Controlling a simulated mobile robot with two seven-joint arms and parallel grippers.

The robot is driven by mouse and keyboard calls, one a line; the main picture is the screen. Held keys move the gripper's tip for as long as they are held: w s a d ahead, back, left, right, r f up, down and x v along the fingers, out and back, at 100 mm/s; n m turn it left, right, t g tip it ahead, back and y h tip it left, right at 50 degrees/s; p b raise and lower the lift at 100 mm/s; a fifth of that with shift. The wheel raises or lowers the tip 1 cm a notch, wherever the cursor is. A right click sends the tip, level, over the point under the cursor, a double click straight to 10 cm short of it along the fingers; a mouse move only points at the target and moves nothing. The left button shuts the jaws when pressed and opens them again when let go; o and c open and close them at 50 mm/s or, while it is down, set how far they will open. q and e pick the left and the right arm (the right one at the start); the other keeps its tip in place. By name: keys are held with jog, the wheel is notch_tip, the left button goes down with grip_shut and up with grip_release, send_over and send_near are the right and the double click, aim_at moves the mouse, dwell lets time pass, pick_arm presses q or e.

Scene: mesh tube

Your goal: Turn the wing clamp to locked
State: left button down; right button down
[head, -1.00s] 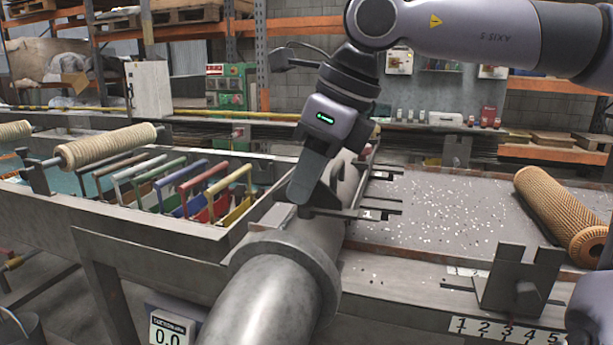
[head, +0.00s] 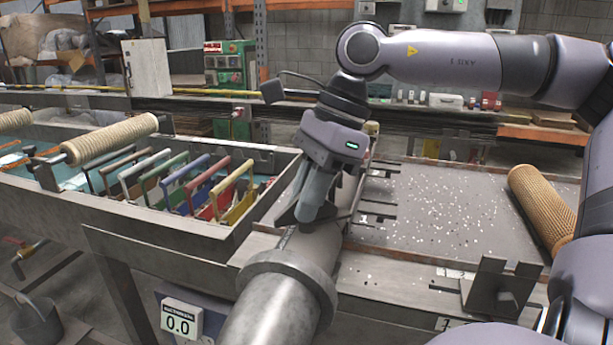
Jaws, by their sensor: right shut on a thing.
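The wing clamp (head: 288,215) shows as a small dark piece at the far end of the thick grey pipe, just beyond its wide collar (head: 290,272). My right gripper (head: 312,218) comes down on it from above, slightly tilted, and is shut on it. The fingers and gripper body hide most of the clamp, so its exact angle and any locked mark cannot be made out. My left gripper is not in view.
Left of the clamp is a trough with several coloured frames (head: 190,190) and a ribbed roll (head: 110,138). At right are a speckled metal tray (head: 450,215), a tan mesh tube (head: 543,205) and a steel bracket (head: 497,288). A display (head: 180,318) reads 0.0.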

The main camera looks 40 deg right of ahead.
jog(key=shift+r+n+g+p, duration=0.25)
jog(key=shift+n+p, duration=0.3)
jog(key=shift+n, duration=0.35)
jog(key=n+g+p, duration=0.1)
jog(key=n, duration=0.1)
jog(key=shift+f+n, duration=0.15)
jog(key=shift+n, duration=0.25)
jog(key=shift+n+g, duration=0.45)
jog(key=shift+n, duration=0.45)
jog(key=shift+n+g+p, duration=0.3)
jog(key=shift+n+g, duration=0.3)
jog(key=shift+n, duration=1.1)
jog(key=c, duration=1.2)
grip_release()
jog(key=shift+c, duration=0.2)
